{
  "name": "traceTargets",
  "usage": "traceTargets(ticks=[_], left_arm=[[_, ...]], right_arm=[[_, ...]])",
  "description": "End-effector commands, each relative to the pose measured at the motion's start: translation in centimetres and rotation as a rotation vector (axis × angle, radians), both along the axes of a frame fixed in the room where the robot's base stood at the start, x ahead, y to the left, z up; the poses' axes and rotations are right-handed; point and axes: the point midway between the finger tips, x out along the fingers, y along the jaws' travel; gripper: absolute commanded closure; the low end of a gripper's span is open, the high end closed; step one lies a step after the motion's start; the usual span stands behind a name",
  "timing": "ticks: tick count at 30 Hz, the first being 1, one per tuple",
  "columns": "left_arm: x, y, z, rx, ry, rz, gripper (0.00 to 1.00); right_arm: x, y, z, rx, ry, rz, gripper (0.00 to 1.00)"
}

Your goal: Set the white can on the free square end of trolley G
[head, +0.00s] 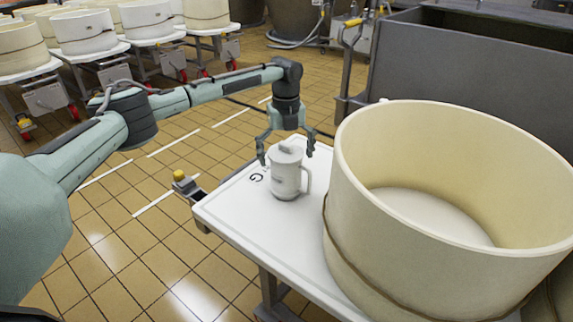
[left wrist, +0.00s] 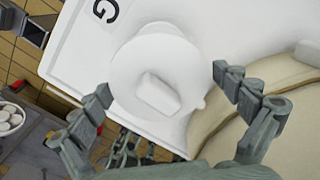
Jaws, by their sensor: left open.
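The white can (head: 286,174), with a lid and a side handle, stands upright on the white top of trolley G (head: 229,208). It is beside the black letter G, on the end of the top left free by the big cream vat. My left gripper (head: 286,150) points down over the can, fingers open on either side of the lid. In the left wrist view the can (left wrist: 160,75) shows from above, and the open left gripper (left wrist: 162,98) has gaps between its fingers and the can. My right gripper is not in view.
The large cream vat (head: 349,235) stands on the trolley close to the can's right. A grey metal tank (head: 440,70) is behind it. Other trolleys with cream vats (head: 83,32) stand at the back left. Tiled floor (head: 120,255) is open to the left.

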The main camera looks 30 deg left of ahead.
Motion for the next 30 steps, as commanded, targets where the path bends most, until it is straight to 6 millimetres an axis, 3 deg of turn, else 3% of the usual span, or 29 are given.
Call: traceTargets(ticks=[6, 13, 30], left_arm=[[0.1, 0.0, 5.1, -0.002, -0.005, -0.001, 0.01], [0.1, 0.0, 8.6, -0.001, -0.002, 0.0, 0.01], [0.0, 0.0, 9.5, -0.001, -0.001, 0.0, 0.01]], right_arm=[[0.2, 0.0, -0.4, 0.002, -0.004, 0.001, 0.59], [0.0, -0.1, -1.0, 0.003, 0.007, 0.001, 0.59], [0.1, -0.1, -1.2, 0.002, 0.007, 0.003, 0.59]])
